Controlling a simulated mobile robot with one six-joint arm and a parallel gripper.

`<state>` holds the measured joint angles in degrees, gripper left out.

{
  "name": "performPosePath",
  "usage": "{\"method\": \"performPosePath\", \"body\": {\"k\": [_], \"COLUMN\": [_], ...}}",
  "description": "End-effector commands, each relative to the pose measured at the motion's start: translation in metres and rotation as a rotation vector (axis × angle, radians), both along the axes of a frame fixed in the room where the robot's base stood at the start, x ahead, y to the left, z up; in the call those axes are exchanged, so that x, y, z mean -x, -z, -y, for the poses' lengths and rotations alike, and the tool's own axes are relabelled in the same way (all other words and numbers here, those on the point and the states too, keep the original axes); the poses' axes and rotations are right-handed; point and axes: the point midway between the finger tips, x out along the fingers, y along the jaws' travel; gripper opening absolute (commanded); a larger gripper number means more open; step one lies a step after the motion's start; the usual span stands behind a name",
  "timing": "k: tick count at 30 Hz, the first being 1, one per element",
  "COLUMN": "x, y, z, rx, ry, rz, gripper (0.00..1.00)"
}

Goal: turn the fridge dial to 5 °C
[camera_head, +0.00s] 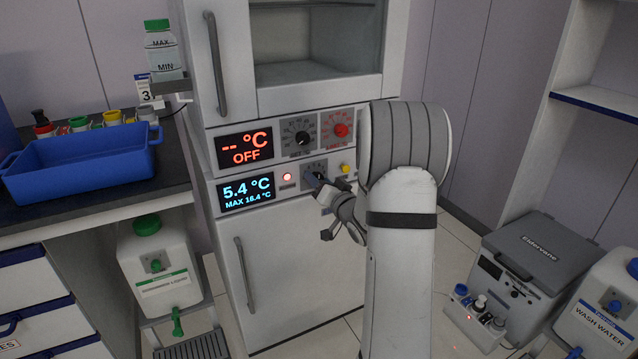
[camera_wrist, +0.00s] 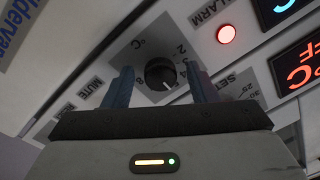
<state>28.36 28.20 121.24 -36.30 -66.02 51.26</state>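The fridge dial is a round black knob (camera_wrist: 160,74) on a grey scale plate marked °C, in the middle of the wrist view. The white pointer line on the knob is near the 5, though the small numbers are hard to read. My gripper (camera_wrist: 160,88) has its two blue fingers apart, one on each side of the knob, with gaps visible. In the head view my gripper (camera_head: 322,187) is at the lower control panel and mostly covers the dial. The lower fridge display (camera_head: 247,192) reads 5.4 °C, MAX 16.4 °C.
A red alarm lamp (camera_head: 287,177) glows beside the dial, and a yellow button (camera_head: 345,169) is to its right. The upper panel display (camera_head: 245,149) reads OFF, with a black knob (camera_head: 302,138) and a red knob (camera_head: 341,130). A blue tray (camera_head: 80,165) sits on the left bench.

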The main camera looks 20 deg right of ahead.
Motion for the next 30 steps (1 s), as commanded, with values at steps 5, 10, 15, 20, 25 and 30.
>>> {"method": "performPosePath", "body": {"k": [5, 10, 15, 20, 25, 30], "x": [0.000, 0.007, 0.035, 0.061, 0.076, 0.078], "y": [0.000, -0.001, 0.000, 0.001, 0.002, 0.002], "z": [0.000, 0.002, 0.004, 0.006, 0.007, 0.006], "rx": [0.000, 0.000, -0.001, -0.001, 0.000, 0.000], "ry": [0.000, 0.002, 0.004, 0.003, 0.002, 0.000], "rz": [0.000, 0.000, -0.001, -0.001, 0.000, 0.000], "gripper": [0.54, 0.54, 0.54, 0.54, 0.54, 0.54]}}
